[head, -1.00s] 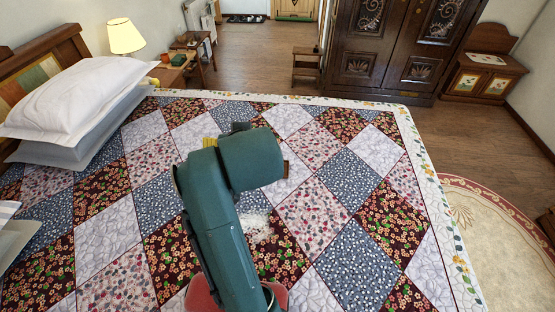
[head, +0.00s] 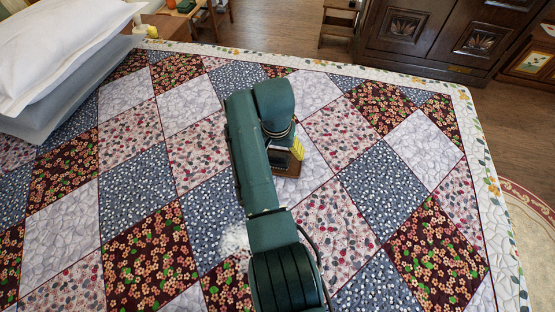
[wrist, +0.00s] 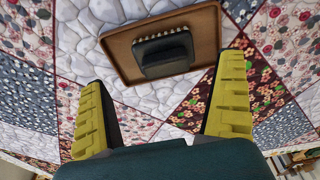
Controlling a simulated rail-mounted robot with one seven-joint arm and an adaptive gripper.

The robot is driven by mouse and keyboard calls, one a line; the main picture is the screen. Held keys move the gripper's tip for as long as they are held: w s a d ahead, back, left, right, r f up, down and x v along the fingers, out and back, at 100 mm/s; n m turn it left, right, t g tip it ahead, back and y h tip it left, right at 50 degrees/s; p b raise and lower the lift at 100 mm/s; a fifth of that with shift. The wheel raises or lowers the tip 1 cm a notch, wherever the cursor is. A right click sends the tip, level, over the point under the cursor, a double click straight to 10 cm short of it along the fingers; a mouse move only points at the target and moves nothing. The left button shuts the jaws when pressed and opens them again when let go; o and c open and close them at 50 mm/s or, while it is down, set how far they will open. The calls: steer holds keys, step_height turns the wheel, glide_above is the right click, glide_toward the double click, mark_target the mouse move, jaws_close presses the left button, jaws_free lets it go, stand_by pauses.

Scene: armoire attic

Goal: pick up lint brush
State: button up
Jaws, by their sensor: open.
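The lint brush (wrist: 162,54) looks like a dark, block-shaped thing with a row of pale bristle tufts along its top edge in the wrist view. It lies on a shallow brown wooden tray (wrist: 207,32) on the quilt. My gripper (wrist: 163,78) is open and empty, its two yellow-padded fingers spread wide on either side of the brush's lower end in the picture; no contact shows. In the head view my gripper (head: 296,150) is mostly hidden behind my arm, over the tray (head: 288,171). I cannot make out the brush there for certain.
The patchwork quilt (head: 140,180) covers the bed. A white fuzzy patch (head: 234,240) lies on it near my arm. White and grey pillows (head: 70,50) are at the left, a dark armoire (head: 440,35) beyond the bed. The quilt right of the tray is clear.

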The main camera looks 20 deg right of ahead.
mark_target(277, 155)
steer(key=f, duration=0.2)
steer(key=w+f+b, duration=0.1)
steer(key=f, duration=0.2)
steer(key=shift+w+d+f, duration=0.15)
steer(key=shift+d+f, duration=0.05)
steer(key=shift+f, duration=0.05)
steer(key=c, duration=1.1)
